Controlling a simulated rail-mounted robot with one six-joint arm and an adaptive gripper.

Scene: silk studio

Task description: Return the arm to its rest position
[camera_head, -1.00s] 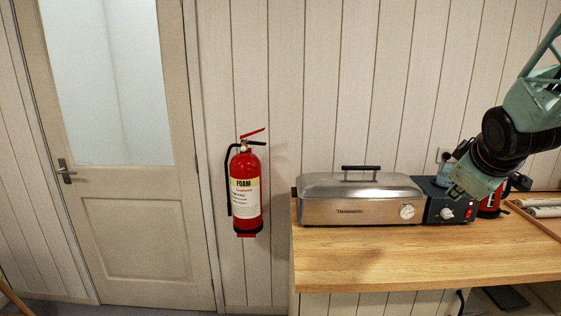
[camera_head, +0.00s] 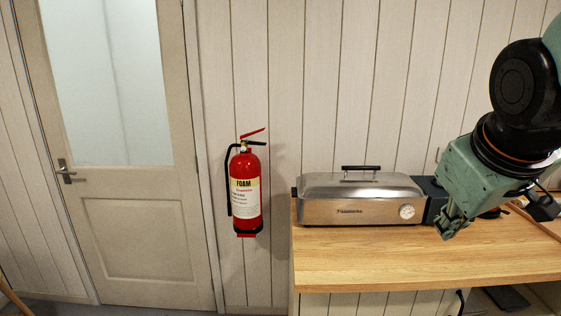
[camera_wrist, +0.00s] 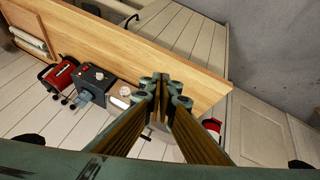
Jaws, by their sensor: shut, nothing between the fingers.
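My gripper (camera_head: 452,226) is at the right of the head view, tilted down and left, in front of the steamer's control box. In the wrist view my gripper (camera_wrist: 166,88) shows its two fingers meeting at the tips, shut with nothing between them. My green and black arm fills the right edge of the head view and hides part of the control box and what stands behind it.
A steel steamer (camera_head: 350,198) with a lidded top stands on the wooden counter (camera_head: 380,268). Its dark control box (camera_wrist: 92,84) shows in the wrist view. A red fire extinguisher (camera_head: 245,190) hangs left of the counter, beside a door (camera_head: 140,230). The counter's front is clear.

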